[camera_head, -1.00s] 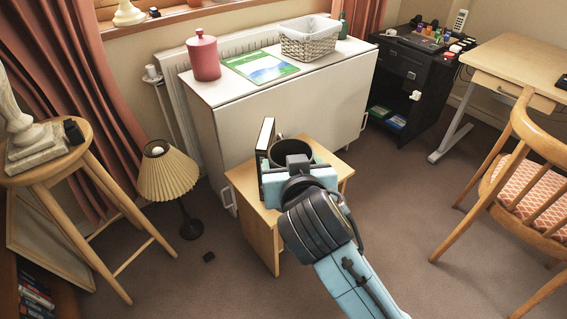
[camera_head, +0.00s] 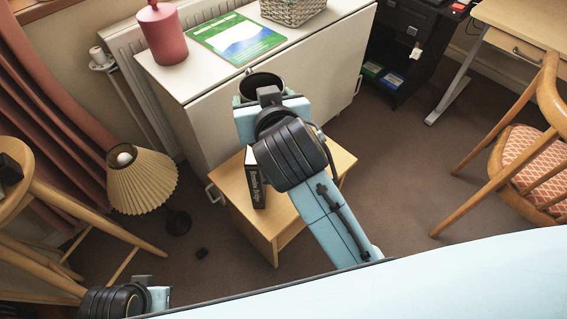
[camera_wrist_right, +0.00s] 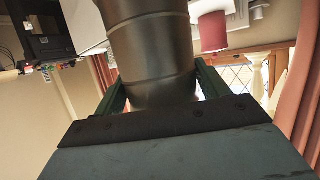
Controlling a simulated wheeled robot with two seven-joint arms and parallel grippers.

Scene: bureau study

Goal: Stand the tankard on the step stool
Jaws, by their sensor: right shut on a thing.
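The tankard is a dark grey metal vessel with an open top (camera_head: 262,84). My right gripper (camera_head: 268,98) is shut on it and holds it upright, above the low stand and in front of the white cabinet. In the right wrist view its ribbed body (camera_wrist_right: 152,55) sits between the two green fingers. A low pale wood stand (camera_head: 318,165), perhaps the step stool, is below my right arm, which hides part of its top. My left gripper (camera_head: 155,296) is at the lower left, apart from everything; its jaws are not clear.
A dark book (camera_head: 256,182) stands on the low stand. The white cabinet (camera_head: 205,88) bears a red canister (camera_head: 163,35), a green booklet (camera_head: 236,38) and a basket (camera_head: 292,8). A pleated lamp (camera_head: 142,182) and round wooden stool (camera_head: 12,205) are left; a chair (camera_head: 525,165) is right.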

